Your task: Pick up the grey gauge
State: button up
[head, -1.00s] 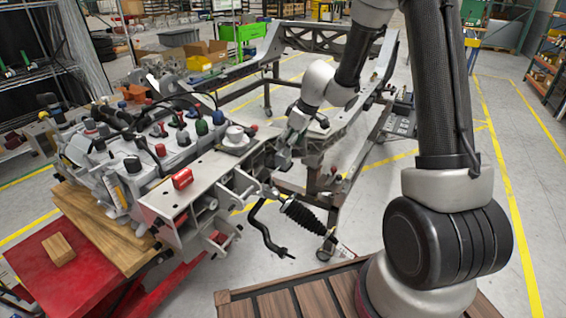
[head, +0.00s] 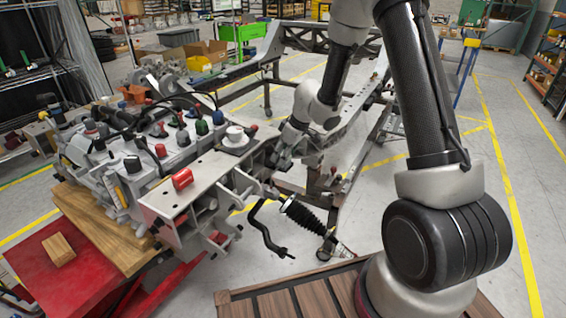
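A pale grey-white round piece (head: 235,135) sits on a dark base on the flat metal plate of the chassis fixture (head: 205,165); it looks like the grey gauge, but it is too small to be sure. My gripper (head: 279,160) is to the right of it, by the right edge of the fixture, apart from the piece in the picture. The gripper's fingers are small and blend with the metal parts behind, so their opening and anything between them cannot be made out.
A red cylinder (head: 182,179) lies on the plate left of the round piece. Several coloured knobs and caps stand on the grey engine block (head: 135,160) behind. A black bent bar (head: 265,230) and a ribbed boot (head: 303,215) hang in front.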

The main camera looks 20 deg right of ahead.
jog(key=c, duration=0.3)
jog(key=shift+w+r, duration=0.1)
jog(key=shift+r, duration=0.05)
jog(key=shift+r, duration=0.6)
notch_tip(320, 180, up, 9)
jog(key=shift+f, duration=0.2)
dwell(1.2)
